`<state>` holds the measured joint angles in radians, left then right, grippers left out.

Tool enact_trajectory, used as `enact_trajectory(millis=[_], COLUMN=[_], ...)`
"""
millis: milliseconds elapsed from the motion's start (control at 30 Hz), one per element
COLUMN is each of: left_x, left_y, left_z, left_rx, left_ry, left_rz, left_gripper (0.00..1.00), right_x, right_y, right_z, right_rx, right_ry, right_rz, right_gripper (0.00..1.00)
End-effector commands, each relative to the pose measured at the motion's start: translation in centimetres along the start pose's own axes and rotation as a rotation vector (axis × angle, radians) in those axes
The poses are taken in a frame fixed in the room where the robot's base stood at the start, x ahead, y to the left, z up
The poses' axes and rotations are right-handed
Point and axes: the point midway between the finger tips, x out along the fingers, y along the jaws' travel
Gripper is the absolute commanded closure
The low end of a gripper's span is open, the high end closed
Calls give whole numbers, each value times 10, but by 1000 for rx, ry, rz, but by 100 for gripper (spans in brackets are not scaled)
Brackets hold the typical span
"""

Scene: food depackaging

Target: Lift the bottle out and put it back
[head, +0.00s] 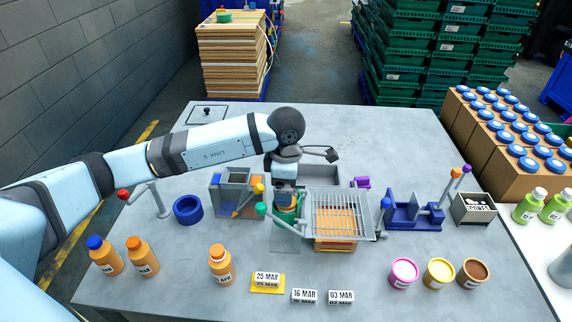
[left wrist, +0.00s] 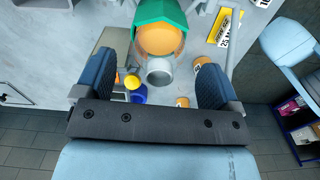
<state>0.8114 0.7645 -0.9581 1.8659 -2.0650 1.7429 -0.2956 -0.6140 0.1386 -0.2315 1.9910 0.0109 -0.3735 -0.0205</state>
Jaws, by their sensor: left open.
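An orange bottle (left wrist: 160,40) with a pale grey neck or cap stands in a green holder (left wrist: 172,10) in the left wrist view. In the head view only a little orange shows above the green holder (head: 284,217), below my left gripper (head: 285,198). In the left wrist view my left gripper (left wrist: 156,80) is open, with its blue fingers apart on both sides of the bottle's top. I cannot tell whether either finger touches it. My right gripper is in neither view.
A wire basket (head: 340,214) stands close right of the holder, and a grey bin (head: 232,192) close left. Orange bottles (head: 220,265) and date cards (head: 267,281) stand at the front. Open jars (head: 439,273) are front right. The back left tabletop is mostly clear.

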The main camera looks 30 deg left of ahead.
Motion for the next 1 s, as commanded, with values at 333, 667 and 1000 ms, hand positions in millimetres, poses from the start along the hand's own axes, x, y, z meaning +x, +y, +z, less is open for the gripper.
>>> enact_trajectory(millis=[333, 667, 1000], left_x=[16, 16, 16], left_y=[0, 0, 0], left_z=[0, 0, 0], left_rx=[0, 0, 0], left_ry=[0, -1, -1], left_rz=[0, 0, 1], left_gripper=[12, 53, 72], right_x=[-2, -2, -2], right_y=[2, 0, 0], right_z=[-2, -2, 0], right_rx=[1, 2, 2], right_ry=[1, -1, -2], right_rz=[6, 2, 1], right_gripper=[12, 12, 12])
